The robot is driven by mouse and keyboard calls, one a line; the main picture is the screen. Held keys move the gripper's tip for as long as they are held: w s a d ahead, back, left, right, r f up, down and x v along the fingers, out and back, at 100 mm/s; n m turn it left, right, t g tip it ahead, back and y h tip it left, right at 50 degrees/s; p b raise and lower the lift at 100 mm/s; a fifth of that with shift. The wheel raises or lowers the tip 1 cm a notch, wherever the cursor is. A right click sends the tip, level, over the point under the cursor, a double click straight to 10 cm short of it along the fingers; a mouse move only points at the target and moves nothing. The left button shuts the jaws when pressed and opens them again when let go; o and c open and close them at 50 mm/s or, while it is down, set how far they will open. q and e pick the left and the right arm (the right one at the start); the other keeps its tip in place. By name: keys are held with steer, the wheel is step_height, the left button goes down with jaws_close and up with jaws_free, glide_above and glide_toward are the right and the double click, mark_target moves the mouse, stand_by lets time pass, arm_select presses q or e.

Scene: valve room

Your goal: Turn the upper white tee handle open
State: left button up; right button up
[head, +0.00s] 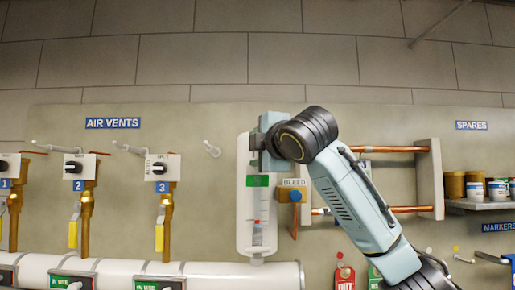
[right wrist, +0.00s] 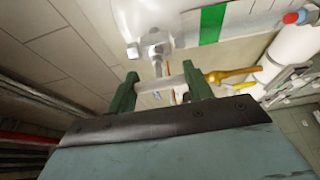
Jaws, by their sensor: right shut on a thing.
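The upper white tee handle (right wrist: 160,84) shows in the right wrist view as a pale bar on a short stem from a silver-white fitting (right wrist: 155,46). My right gripper (right wrist: 162,86) is shut on this bar, with one green finger at each side of it. In the head view my right gripper (head: 258,146) is at the top of a tall white gauge (head: 246,215) with a green band, and it hides the handle there. My left gripper is in neither view.
A blue bleed knob (head: 295,196) sits just below and right of my right gripper. Copper pipes (head: 395,149) and a bracket (head: 430,180) are right of my arm. Three vent valves with numbered labels line the left wall. A large white pipe (head: 225,274) runs below.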

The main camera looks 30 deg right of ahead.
stand_by(0.5)
steer(key=o, duration=1)
steer(key=s+b, duration=0.1)
steer(key=s, duration=0.3)
steer(key=s+a+b, duration=0.1)
steer(key=s+b, duration=0.1)
steer(key=s, duration=0.3)
steer(key=s+a+b, duration=0.1)
steer(key=s, duration=0.3)
steer(key=shift+s+a, duration=0.1)
steer(key=shift+s, duration=0.05)
